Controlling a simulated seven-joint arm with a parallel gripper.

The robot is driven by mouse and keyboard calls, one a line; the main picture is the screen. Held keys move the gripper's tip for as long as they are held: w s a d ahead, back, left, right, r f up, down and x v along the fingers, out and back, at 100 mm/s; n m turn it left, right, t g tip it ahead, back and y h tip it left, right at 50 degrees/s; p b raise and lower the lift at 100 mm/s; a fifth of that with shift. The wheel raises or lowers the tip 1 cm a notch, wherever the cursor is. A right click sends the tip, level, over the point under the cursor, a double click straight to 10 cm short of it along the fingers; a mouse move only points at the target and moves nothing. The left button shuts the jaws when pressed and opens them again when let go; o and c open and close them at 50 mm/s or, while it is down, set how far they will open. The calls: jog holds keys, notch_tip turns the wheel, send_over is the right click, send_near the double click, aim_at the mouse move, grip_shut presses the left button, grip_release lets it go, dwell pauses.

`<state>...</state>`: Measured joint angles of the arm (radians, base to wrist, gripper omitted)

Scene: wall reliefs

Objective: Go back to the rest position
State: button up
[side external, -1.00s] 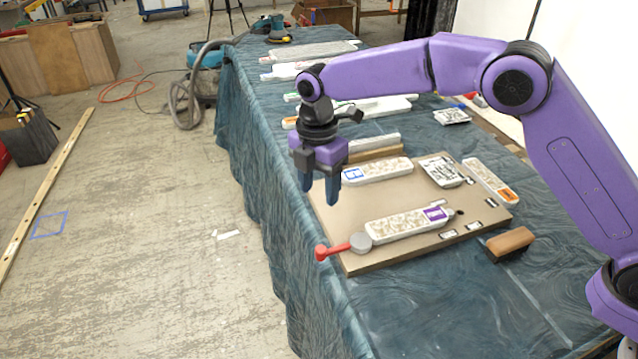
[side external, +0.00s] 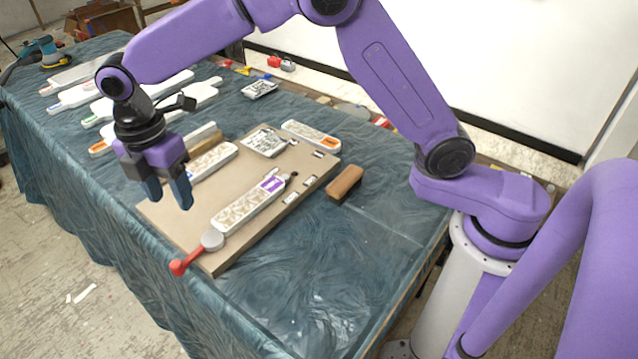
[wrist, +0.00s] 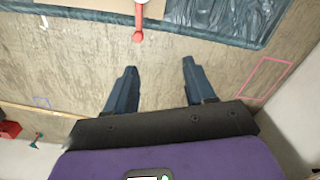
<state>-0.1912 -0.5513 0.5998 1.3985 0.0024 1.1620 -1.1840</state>
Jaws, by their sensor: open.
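My gripper (side external: 171,192) hangs over the left edge of the tan board, with its two dark blue fingers pointing down. In the wrist view my gripper (wrist: 158,82) is open, with nothing between the fingers. The tan board (side external: 225,235) lies on the draped table (side external: 320,260). A white relief panel with a purple label (side external: 245,207) lies on the board near its front. A red-handled tool with a round grey head (side external: 190,257) sits at the board's front left corner. Its red end (wrist: 138,28) shows at the top of the wrist view.
A brown block (side external: 345,182) lies right of the board. Several white paddle-shaped panels (side external: 150,88) are farther back. The table's front right is clear, and open floor (wrist: 75,60) shows beneath my gripper.

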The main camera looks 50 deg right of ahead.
jog(key=s+d+r+m, duration=0.1)
jog(key=s+d+m, duration=0.8)
jog(key=s+d, duration=1.8)
jog(key=shift+s+y, duration=0.3)
jog(key=shift+s, duration=0.75)
